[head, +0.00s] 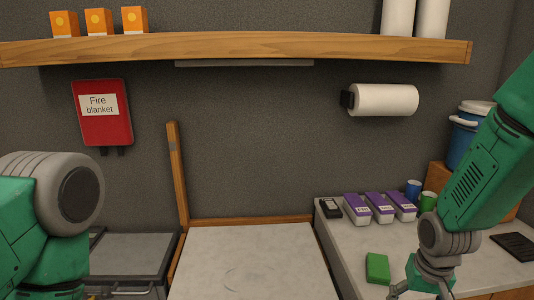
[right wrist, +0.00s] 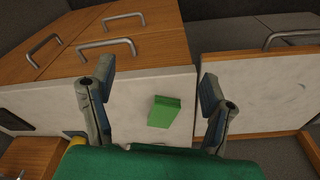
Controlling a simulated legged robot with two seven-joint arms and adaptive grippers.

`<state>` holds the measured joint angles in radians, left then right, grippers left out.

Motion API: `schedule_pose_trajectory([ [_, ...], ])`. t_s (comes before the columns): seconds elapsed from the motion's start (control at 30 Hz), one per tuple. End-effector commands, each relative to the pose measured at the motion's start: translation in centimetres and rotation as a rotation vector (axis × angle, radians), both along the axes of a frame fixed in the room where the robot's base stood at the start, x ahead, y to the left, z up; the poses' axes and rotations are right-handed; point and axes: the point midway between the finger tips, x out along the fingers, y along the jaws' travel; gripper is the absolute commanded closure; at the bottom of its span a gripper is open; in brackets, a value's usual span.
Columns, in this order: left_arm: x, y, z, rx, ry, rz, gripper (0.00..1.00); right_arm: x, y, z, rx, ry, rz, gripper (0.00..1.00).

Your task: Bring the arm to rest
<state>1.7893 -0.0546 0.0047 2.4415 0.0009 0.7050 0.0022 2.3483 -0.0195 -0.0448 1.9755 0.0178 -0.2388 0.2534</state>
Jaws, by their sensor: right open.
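My right arm comes in from the right in the head view, bent down over the right-hand counter. My right gripper (head: 421,290) is at the bottom edge of that view, partly cut off. In the right wrist view my right gripper (right wrist: 157,80) has its two fingers spread wide, with nothing held between them. A green block (head: 377,268) lies on the counter just left of the gripper in the head view. In the right wrist view the green block (right wrist: 163,112) shows in the gap between the fingers, beyond them. My left arm shows at the left; its gripper is out of view.
The right counter (head: 350,244) holds purple-topped boxes (head: 379,208), a blue cup (head: 413,187), a green cup (head: 428,201) and a black tray (head: 515,245). A paper roll (head: 385,100) and a fire blanket case (head: 102,112) hang on the wall under a wooden shelf (head: 240,46). The middle worktop (head: 250,262) is clear.

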Motion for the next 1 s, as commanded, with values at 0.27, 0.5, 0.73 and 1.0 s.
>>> schedule_pose_trajectory([
  [0.27,0.1,0.0,-2.5,0.000,-0.002,0.000,0.60,-4.2,0.5,-7.6,-0.007,0.021,0.059,0.29],
  [0.5,0.0,0.0,-6.0,0.000,-0.001,0.000,0.60,-11.1,1.1,-17.5,-0.011,0.055,0.149,0.29],
  [0.73,0.0,0.0,-10.7,0.000,0.000,0.000,0.60,-22.0,2.2,-27.0,-0.002,0.088,0.277,0.29],
  [1.0,0.0,0.0,-12.1,0.000,-0.001,0.000,0.60,-26.9,2.7,-29.2,0.006,0.088,0.336,0.29],
])
